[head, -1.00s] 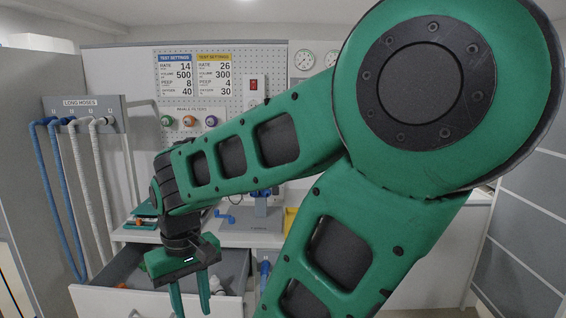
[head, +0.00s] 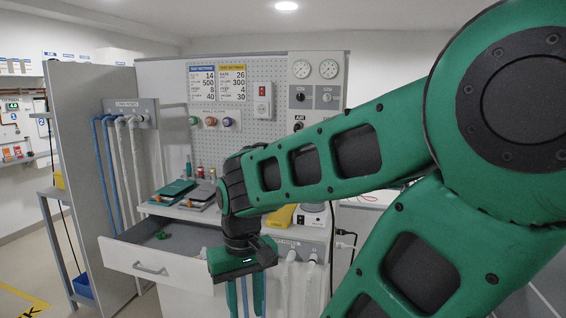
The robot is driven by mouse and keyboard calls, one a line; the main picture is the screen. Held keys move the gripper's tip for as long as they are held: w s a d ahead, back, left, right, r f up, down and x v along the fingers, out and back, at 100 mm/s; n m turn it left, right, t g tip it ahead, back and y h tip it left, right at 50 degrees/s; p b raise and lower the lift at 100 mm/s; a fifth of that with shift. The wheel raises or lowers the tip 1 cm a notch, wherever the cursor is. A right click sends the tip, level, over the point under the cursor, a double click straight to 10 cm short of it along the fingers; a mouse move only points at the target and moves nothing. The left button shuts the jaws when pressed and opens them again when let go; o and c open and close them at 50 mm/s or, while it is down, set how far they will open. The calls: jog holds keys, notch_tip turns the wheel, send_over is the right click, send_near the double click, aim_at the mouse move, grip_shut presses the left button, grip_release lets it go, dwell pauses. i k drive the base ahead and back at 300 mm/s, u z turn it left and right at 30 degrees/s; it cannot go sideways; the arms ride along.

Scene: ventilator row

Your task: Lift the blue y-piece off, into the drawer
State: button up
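My gripper (head: 245,297) points down in front of the worktop, right of the drawer's front. Its two fingers are apart, and I see nothing held between them; blue tubing shows behind. Their tips are close to the picture's bottom edge. The drawer (head: 150,262) stands pulled open at the lower left. A small green piece (head: 161,236) lies inside it, and the drawer's right end is partly hidden by my gripper. I cannot make out the blue y-piece; my arm covers the middle of the worktop.
Blue and white long hoses (head: 107,165) hang left of the drawer. A green-and-grey case (head: 172,189) lies on the worktop behind it. A yellow object (head: 281,216) and white short hoses (head: 289,270) are right of my gripper. Floor is clear at lower left.

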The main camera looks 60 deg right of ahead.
aim_at(185, 246)
jog(key=z, duration=0.1)
jog(key=k, duration=0.15)
jog(key=z, duration=1.35)
jog(key=i, duration=1)
jog(key=u, duration=0.1)
